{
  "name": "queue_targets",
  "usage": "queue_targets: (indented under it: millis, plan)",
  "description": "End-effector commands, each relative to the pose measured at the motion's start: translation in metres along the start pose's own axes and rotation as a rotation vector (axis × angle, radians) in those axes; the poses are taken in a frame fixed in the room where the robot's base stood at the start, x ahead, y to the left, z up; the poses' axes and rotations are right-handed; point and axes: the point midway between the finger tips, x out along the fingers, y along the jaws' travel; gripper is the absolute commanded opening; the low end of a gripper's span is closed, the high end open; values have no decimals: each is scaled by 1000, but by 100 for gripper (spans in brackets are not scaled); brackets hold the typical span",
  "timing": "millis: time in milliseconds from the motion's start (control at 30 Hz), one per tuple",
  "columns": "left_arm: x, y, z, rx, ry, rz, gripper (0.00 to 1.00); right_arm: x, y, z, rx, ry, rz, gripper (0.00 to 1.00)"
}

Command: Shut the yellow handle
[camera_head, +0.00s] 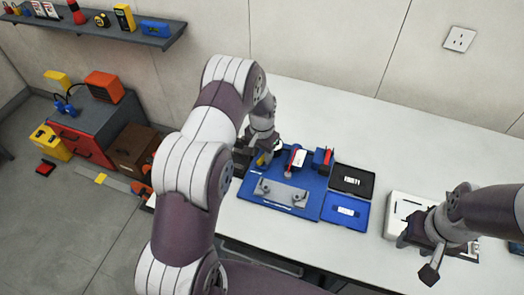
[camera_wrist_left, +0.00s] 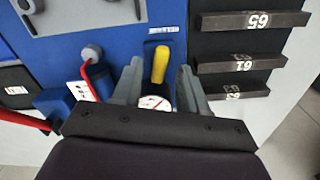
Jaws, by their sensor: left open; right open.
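The yellow handle (camera_wrist_left: 160,64) shows in the left wrist view on a blue panel (camera_wrist_left: 120,40), just above a round white gauge (camera_wrist_left: 154,103). In the head view, a small part of the yellow handle (camera_head: 262,160) shows at the back left of the blue panel (camera_head: 270,206). My left gripper (camera_head: 259,150) is over that corner. In the wrist view its open fingers (camera_wrist_left: 160,74) stand on either side of the handle, with gaps visible. Contact cannot be told. My right gripper (camera_head: 424,252) is open and empty at the right, over a white box (camera_head: 400,208).
Red-handled parts stand on the panel, one with a white tag (camera_head: 298,158). A metal plate (camera_head: 282,192) lies at its front. Black numbered bars (camera_wrist_left: 240,64) are beside the handle. A black tray (camera_head: 352,181) and blue tray (camera_head: 345,211) lie right of the panel.

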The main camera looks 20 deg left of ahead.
Motion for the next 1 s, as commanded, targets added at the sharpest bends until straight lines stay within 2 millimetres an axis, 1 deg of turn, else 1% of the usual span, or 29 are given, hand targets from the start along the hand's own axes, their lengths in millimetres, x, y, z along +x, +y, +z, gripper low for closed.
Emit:
queue_targets:
  millis: [133,367,467,500,767,1000]
  plan:
    - [10,0,0,0,1,0,43,-3,0,0,0,0,0,43]
    - [12,0,0,0,2,-1,43,-3,0,0,0,0,0,43]
    - [12,0,0,0,2,-1,13,-3,0,0,0,0,0,43]
    - [12,0,0,0,2,-1,0,-3,0,0,0,0,0,43]
    - [12,0,-1,6,3,-1,0,-2,0,0,0,0,0,43]
    - [13,0,-1,85,4,-1,0,3,0,0,0,0,0,43]
